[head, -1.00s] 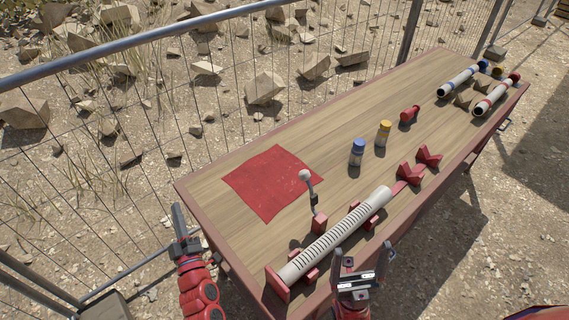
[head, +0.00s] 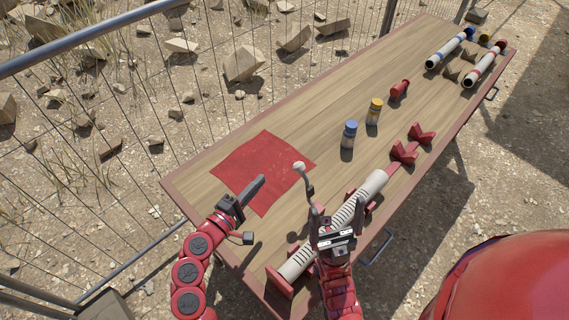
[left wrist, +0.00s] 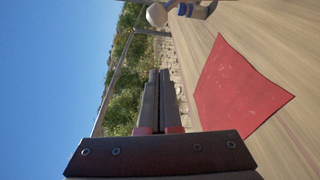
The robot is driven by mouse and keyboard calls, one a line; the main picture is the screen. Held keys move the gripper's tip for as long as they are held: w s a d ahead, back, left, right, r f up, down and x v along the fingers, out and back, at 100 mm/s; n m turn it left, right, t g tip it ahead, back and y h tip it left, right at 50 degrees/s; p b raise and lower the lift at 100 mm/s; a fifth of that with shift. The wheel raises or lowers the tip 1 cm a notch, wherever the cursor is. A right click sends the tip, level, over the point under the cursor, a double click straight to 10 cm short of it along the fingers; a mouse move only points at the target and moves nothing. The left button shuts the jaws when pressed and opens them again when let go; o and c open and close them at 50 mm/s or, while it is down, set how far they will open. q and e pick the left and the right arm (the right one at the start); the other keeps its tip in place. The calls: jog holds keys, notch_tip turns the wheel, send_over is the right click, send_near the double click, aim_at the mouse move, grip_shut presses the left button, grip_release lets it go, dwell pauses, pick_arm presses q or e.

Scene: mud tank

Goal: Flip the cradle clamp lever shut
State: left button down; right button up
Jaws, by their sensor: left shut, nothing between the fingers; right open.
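The clamp lever has a pale ball knob (head: 299,167) on a thin stem, standing up beside the cradle. The knob also shows at the top of the left wrist view (left wrist: 156,14). A pale slotted tube (head: 295,264) lies in the red cradle (head: 277,283) along the table's front edge. My left gripper (head: 261,179) is shut and empty, above the red mat and left of the knob, apart from it. In the left wrist view its fingers (left wrist: 158,78) are together. My right gripper (head: 335,212) is open over the tube and hides part of it; contact cannot be told.
The red mat (head: 240,165) lies flat on the wooden table. A blue-capped bottle (head: 348,135), a yellow-capped bottle (head: 374,112) and a red object (head: 399,89) stand further right. Two tubes (head: 450,50) lie at the far end. A wire fence (head: 130,110) runs behind the table.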

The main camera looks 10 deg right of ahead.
pick_arm(q)
jog(key=w+d+p, duration=0.3)
jog(key=d, duration=0.5)
jog(key=shift+w+d+r, duration=0.15)
jog(key=shift+w+d, duration=0.15)
jog(key=shift+w, duration=0.05)
dwell(0.3)
